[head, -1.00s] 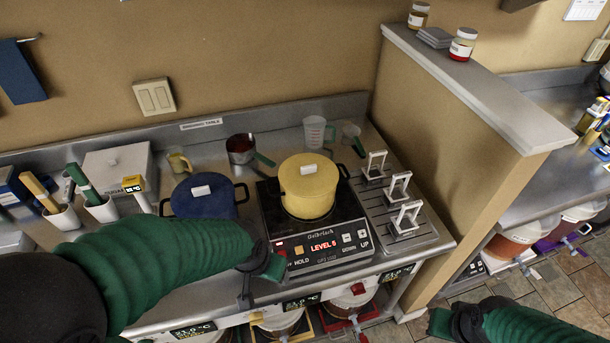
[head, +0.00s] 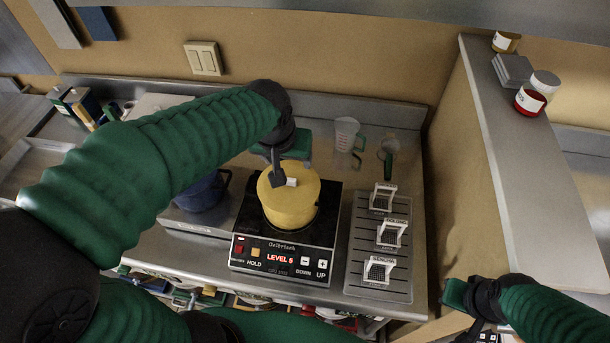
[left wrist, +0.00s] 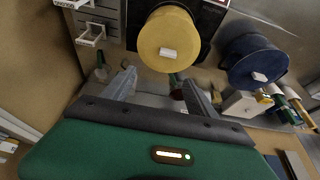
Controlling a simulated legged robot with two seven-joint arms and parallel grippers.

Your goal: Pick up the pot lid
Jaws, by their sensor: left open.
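A yellow pot with a yellow lid (head: 276,198) and a white block handle (head: 291,182) sits on the black hot plate. The lid also shows at the top of the left wrist view (left wrist: 168,30). My left gripper (head: 282,172) is over the back part of the lid, close to the handle. In the left wrist view its two fingers (left wrist: 160,88) are spread with nothing between them, and the handle lies beyond the tips. A blue pot with a lid (left wrist: 257,62) stands beside it, mostly behind my arm in the head view. My right gripper (head: 458,293) is at lower right, its jaws unclear.
The hot plate (head: 285,262) reads LEVEL 5. A grey tray (head: 360,262) with several white-framed stands is to its right, then a partition wall (head: 500,130). A measuring jug (head: 346,133) and a green-handled funnel (head: 388,150) are at the back.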

